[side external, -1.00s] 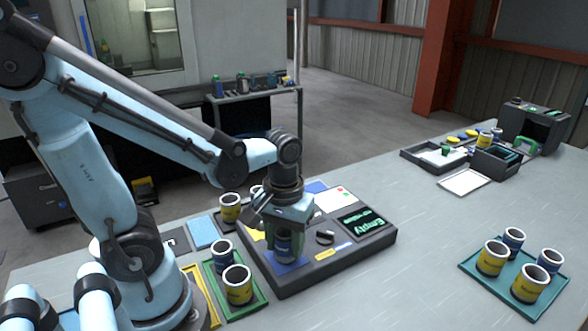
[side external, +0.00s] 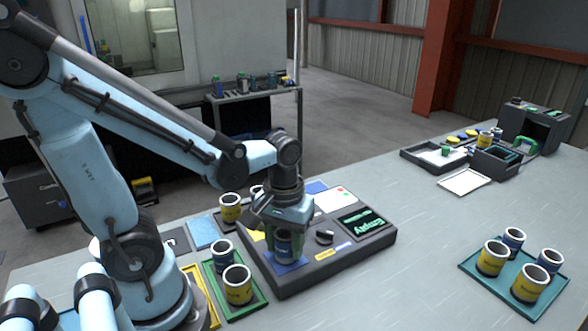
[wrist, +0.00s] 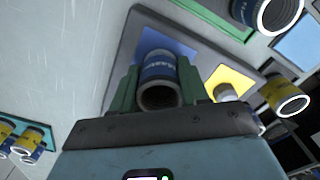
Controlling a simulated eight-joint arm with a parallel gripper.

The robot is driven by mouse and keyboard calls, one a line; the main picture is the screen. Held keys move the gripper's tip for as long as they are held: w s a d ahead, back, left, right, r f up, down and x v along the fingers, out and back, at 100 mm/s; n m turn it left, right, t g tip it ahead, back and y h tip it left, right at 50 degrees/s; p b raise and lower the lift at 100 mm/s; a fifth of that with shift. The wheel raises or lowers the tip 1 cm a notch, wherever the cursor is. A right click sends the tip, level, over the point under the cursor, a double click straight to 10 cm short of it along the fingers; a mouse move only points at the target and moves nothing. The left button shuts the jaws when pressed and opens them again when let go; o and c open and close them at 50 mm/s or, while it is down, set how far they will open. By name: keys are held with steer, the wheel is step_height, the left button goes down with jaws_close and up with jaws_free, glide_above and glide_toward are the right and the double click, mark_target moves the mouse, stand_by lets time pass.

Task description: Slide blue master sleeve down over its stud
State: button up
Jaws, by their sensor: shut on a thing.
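The blue master sleeve (side external: 284,246) is upright between the green fingers of my gripper (side external: 283,236), over the blue square pad (side external: 293,266) at the left front of the dark gauge console (side external: 322,272). In the wrist view the sleeve (wrist: 159,68) shows a blue band with pale lettering and an open dark end, with a green finger of my gripper (wrist: 157,84) on each side. The blue pad (wrist: 178,40) shows behind it. The stud is hidden, and I cannot tell how far the sleeve is down over it.
The console's display (side external: 363,223) reads "Empty", and a black knob (side external: 324,237) stands beside the sleeve. A green tray (side external: 262,300) with a blue and a yellow sleeve is close at left. A teal tray (side external: 480,285) holds several sleeves at right. The table between is clear.

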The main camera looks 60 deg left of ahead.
steer(key=shift+f, duration=0.1)
stand_by(0.3)
steer(key=o, duration=1.3)
steer(key=shift+o, duration=0.2)
steer(key=shift+o, duration=1.4)
step_height(320, 180, up, 9)
